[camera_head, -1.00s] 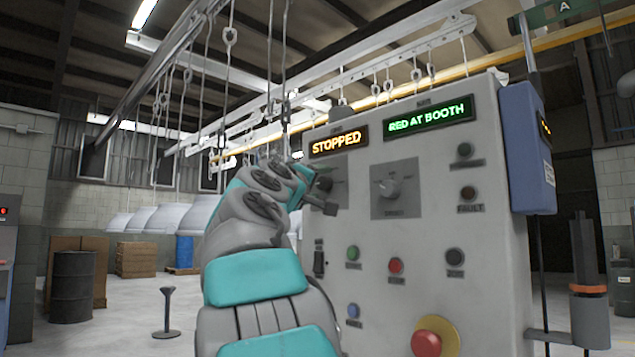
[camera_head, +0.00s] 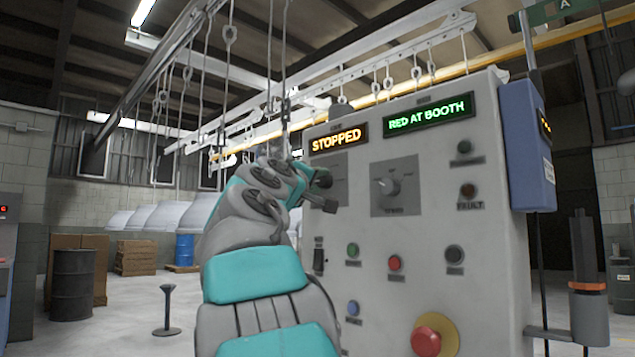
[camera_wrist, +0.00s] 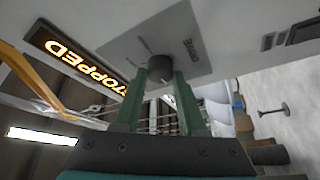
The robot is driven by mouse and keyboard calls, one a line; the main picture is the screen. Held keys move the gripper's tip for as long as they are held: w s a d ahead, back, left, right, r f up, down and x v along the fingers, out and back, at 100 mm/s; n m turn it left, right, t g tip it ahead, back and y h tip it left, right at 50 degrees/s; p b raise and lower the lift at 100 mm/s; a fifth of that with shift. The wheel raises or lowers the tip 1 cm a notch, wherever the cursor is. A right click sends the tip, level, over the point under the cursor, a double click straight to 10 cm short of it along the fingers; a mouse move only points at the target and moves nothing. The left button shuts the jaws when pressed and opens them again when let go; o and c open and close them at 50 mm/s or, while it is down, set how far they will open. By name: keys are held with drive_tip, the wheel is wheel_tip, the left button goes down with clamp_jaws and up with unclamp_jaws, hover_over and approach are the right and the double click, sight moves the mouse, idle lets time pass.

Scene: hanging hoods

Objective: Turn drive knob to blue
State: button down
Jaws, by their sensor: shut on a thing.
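The drive knob (camera_wrist: 160,68) is a dark round knob on a grey square plate at the upper left of the control panel (camera_head: 375,245). Its label in the wrist view looks like "DRIVE" but is small. My gripper (camera_wrist: 160,80) has its two green fingers on either side of the knob and is shut on it. In the head view the knob (camera_head: 323,179) is partly hidden by my gripper, so its pointer and any blue mark cannot be read. An orange display (camera_head: 337,140) above reads "STOPPED"; a green display (camera_head: 428,114) reads "RED AT BOOTH".
A second knob (camera_head: 388,188) sits to the right on its own plate. Several buttons lie below, with a red mushroom button (camera_head: 426,343) at the bottom. A blue box (camera_head: 530,150) is on the panel's right side. Hanging hoods (camera_head: 165,216) and a dark barrel (camera_head: 73,284) stand farther left.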

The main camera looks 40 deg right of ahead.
drive_tip(key=shift+f+m+h+b, duration=0.2)
drive_tip(key=shift+m+h+b, duration=0.1)
drive_tip(key=shift+b, duration=0.35)
drive_tip(key=shift+f+b, duration=0.15)
drive_tip(key=shift+b, duration=0.25)
drive_tip(key=shift+w+m+b, duration=0.1)
drive_tip(key=shift+m+b, duration=0.7)
drive_tip(key=shift+b, duration=0.05)
drive_tip(key=shift+m+g+h+b, duration=0.3)
drive_tip(key=shift+m+h+b, duration=0.2)
drive_tip(key=shift+m+h, duration=0.1)
drive_tip(key=shift+r+m+b, duration=0.2)
drive_tip(key=shift+m+b, duration=0.1)
drive_tip(key=shift+m, duration=0.2)
drive_tip(key=shift+m+g+h+b, duration=0.3)
drive_tip(key=shift+m+g+h, duration=0.15)
drive_tip(key=shift+m, duration=0.45)
drive_tip(key=shift+w, duration=0.15)
drive_tip(key=shift+a, duration=0.1)
drive_tip(key=shift+h, duration=0.25)
